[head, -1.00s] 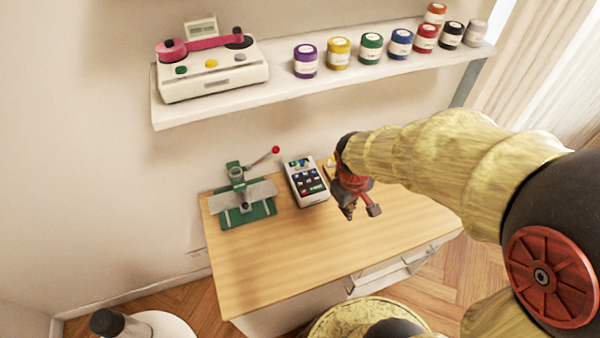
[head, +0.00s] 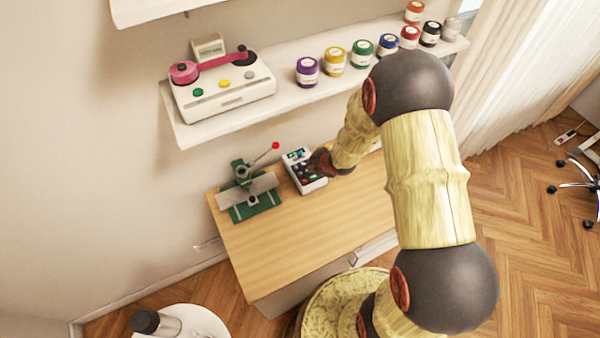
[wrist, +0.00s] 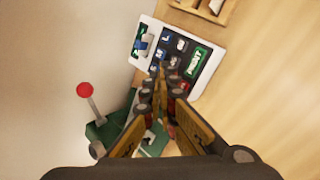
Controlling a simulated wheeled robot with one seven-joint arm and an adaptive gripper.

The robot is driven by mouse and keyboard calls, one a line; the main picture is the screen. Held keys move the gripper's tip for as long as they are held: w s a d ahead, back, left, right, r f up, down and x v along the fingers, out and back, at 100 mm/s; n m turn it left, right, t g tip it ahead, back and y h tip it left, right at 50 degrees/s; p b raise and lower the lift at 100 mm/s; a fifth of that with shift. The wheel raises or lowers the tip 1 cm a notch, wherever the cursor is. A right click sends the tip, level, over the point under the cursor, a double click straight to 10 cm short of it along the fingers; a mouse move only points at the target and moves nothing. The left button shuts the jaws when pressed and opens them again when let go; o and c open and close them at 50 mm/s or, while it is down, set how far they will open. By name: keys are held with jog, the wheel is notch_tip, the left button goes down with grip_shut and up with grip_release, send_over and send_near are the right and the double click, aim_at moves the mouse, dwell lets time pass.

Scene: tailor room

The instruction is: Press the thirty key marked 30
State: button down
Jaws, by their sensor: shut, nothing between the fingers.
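The white keypad device (head: 297,158) lies on the wooden table, with a dark key panel and a small screen at its far end. It also shows in the wrist view (wrist: 208,82), with dark keys, a blue key and a long green key marked PRINT. My gripper (head: 318,160) is at the right edge of the device in the head view. In the wrist view my gripper (wrist: 162,72) is shut and empty, its tips over the dark keys. The key marked 30 cannot be made out; the fingers hide part of the panel. I cannot tell whether the tips touch a key.
A green press (head: 250,196) with a red-knobbed lever (head: 275,146) stands left of the device. A shelf (head: 222,119) above holds a white machine (head: 228,92) and several jars. A wooden tray (wrist: 205,10) lies beyond the device. The table's front (head: 290,240) is clear.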

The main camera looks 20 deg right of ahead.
jog(key=shift+w+a+r+n+t+y, duration=0.2)
jog(key=shift+w+a+r+n+t, duration=0.15)
jog(key=shift+w+r+n, duration=0.45)
jog(key=shift+w+a+r+n+t+y, duration=0.25)
jog(key=shift+w+a+r+n, duration=0.2)
jog(key=shift+n, duration=0.6)
jog(key=shift+w+a+r+n+t+y, duration=0.15)
jog(key=shift+w+a+r+n+t, duration=0.25)
jog(key=shift+n, duration=0.55)
jog(key=shift+w, duration=0.15)
jog(key=b, duration=0.4)
send_over(302, 173)
notch_tip(302, 173, down, 8)
jog(key=shift+w+r, duration=0.1)
jog(key=shift+w, duration=0.05)
jog(key=shift+f+b, duration=0.45)
jog(key=shift+b, duration=0.15)
jog(key=shift+f, duration=0.15)
jog(key=shift+f+b, duration=0.25)
jog(key=shift+b, duration=0.5)
